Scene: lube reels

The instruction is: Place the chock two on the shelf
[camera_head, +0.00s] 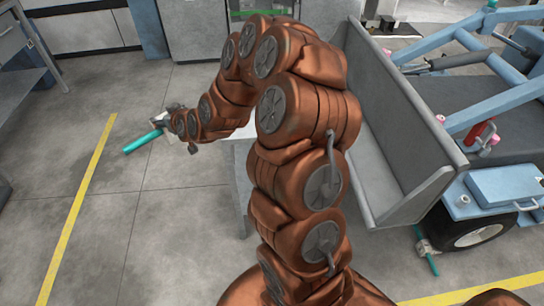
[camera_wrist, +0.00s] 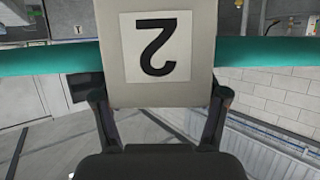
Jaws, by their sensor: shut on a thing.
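Chock two is a pale grey block (camera_wrist: 185,20) with a white label marked 2, upside down in the wrist view, and a teal bar through it. My gripper (camera_wrist: 160,97) has its dark fingers closed on both sides of the block. In the head view the teal bar of the chock (camera_head: 142,142) shows at the end of my outstretched arm, above the floor at left. My gripper there is small and partly hidden. I cannot tell for sure which surface is the task's shelf; a grey metal bench with a lower level (camera_head: 30,62) stands at far left.
A blue-framed vehicle (camera_head: 505,195) with a large grey trough (camera_head: 405,125) stands at right. A similar teal-barred chock (camera_head: 423,242) lies by its wheel. A pale table (camera_head: 242,180) is partly behind my arm. Yellow floor line (camera_head: 75,215) runs at left; the floor around it is clear.

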